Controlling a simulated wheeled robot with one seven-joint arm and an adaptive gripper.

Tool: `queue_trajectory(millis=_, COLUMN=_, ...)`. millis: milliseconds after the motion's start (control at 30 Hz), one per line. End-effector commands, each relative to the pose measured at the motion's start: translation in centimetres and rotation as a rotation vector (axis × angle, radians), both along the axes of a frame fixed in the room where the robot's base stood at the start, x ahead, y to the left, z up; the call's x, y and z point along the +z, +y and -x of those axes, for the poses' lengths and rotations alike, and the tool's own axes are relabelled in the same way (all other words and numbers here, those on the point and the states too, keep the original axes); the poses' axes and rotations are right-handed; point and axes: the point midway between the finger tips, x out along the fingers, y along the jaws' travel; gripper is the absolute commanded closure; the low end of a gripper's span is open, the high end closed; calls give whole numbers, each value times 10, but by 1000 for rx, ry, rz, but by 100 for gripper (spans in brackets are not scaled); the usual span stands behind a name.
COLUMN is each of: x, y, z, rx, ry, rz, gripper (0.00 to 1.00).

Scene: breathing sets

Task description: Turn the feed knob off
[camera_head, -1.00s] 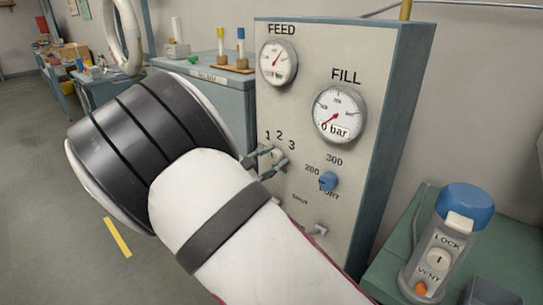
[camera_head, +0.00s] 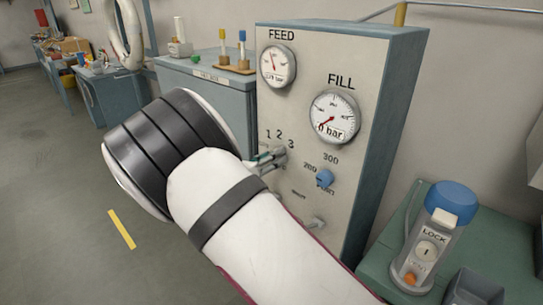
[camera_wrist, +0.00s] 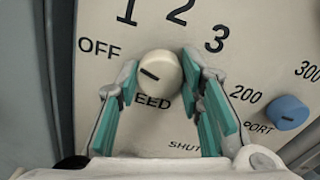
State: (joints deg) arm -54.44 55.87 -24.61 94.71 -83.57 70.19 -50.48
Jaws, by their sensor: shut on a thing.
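The cream feed knob (camera_wrist: 158,75) sits on the panel between the OFF, 1, 2, 3 marks and the partly covered FEED label in the wrist view. Its dark pointer line lies at its left side, aimed left and slightly up, towards OFF. My gripper (camera_wrist: 160,82) is shut on the knob, with one teal-padded finger on each side. In the head view my gripper (camera_head: 272,157) is at the panel (camera_head: 300,75), below the FEED gauge (camera_head: 278,65). That gauge's red needle points up and left. My wrist and fingers mostly hide the knob there.
A blue port knob (camera_head: 325,178) is right of the feed knob, close to my fingers. The FILL gauge (camera_head: 334,117) above it reads 0 bar. A blue-topped LOCK/VENT unit (camera_head: 430,235) stands on the green bench at right. Open floor lies at left.

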Motion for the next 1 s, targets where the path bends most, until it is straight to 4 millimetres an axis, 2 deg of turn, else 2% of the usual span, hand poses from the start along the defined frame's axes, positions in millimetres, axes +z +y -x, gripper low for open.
queue_trajectory(millis=400, x=-1, y=0, z=0, rx=0, ry=167, rz=167, gripper=94)
queue_trajectory(millis=1000, x=-1, y=0, z=0, rx=1, ry=202, rz=203, gripper=94)
